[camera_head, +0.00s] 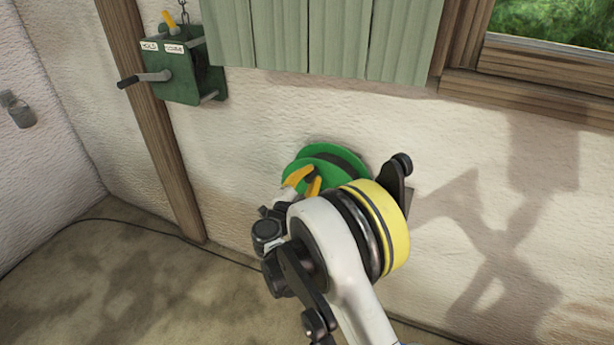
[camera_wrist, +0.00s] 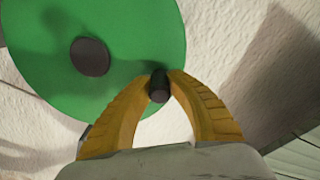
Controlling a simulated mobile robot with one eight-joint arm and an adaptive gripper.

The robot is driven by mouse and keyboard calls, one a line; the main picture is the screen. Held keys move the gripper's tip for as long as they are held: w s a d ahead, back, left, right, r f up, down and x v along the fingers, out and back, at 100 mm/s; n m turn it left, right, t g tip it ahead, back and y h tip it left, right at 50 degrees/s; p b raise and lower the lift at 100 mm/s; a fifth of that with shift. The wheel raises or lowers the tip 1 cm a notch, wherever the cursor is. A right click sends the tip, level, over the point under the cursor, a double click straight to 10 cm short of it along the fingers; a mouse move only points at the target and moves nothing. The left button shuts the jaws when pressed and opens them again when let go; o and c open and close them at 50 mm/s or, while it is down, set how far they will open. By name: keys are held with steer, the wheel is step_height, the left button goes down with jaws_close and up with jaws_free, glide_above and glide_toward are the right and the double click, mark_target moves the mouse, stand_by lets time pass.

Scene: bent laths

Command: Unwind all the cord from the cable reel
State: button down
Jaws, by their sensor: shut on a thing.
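The green cable reel (camera_head: 322,158) is mounted low on the white wall, below the green curtain. It also shows in the wrist view (camera_wrist: 120,45) as a green disc with a dark round hub (camera_wrist: 90,57). My gripper (camera_head: 303,183) is at the reel's face. In the wrist view, my gripper's yellow fingers (camera_wrist: 161,82) are shut on a small dark crank knob (camera_wrist: 159,88) near the disc's rim. My arm hides the reel's lower right part in the head view. Cord wound on the reel cannot be made out clearly.
A green winch box (camera_head: 172,68) with a black-gripped crank (camera_head: 143,79) hangs on the wall at upper left, beside a wooden post (camera_head: 150,120). A dark cord (camera_head: 140,222) runs along the floor near the wall. The floor at lower left is otherwise clear.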

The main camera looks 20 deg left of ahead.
steer(key=shift+d, duration=0.1)
stand_by(0.4)
steer(key=c, duration=1.2)
jaws_free()
steer(key=s, duration=0.8)
steer(key=s+a, duration=0.1)
steer(key=s, duration=0.3)
steer(key=shift+w+d+r, duration=0.1)
